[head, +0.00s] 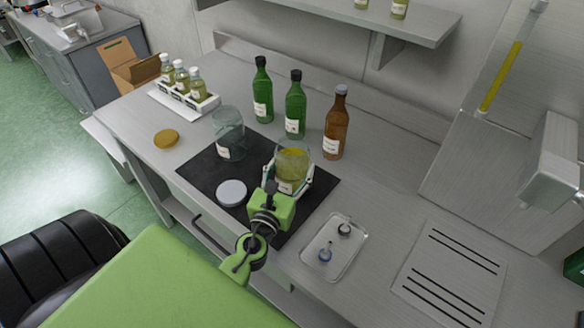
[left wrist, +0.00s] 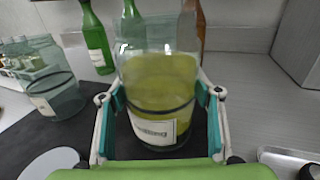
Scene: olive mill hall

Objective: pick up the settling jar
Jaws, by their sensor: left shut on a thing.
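The settling jar (head: 292,162) is clear glass with yellow-green oil in its lower part and a white label. It stands upright on or just above the black mat (head: 202,168); I cannot tell which. My left gripper (head: 288,182) is shut around the jar, one finger on each side. In the left wrist view the jar (left wrist: 160,85) fills the middle between the fingers of my left gripper (left wrist: 160,108), with its label facing the camera. My right gripper is not in view.
An empty glass jar (head: 229,135) and a pale lid (head: 232,193) are on the mat. Two green bottles (head: 295,105) and a brown bottle (head: 335,125) stand behind. A small tray (head: 333,250) lies right of the mat. A rack of sample bottles (head: 184,97) stands left.

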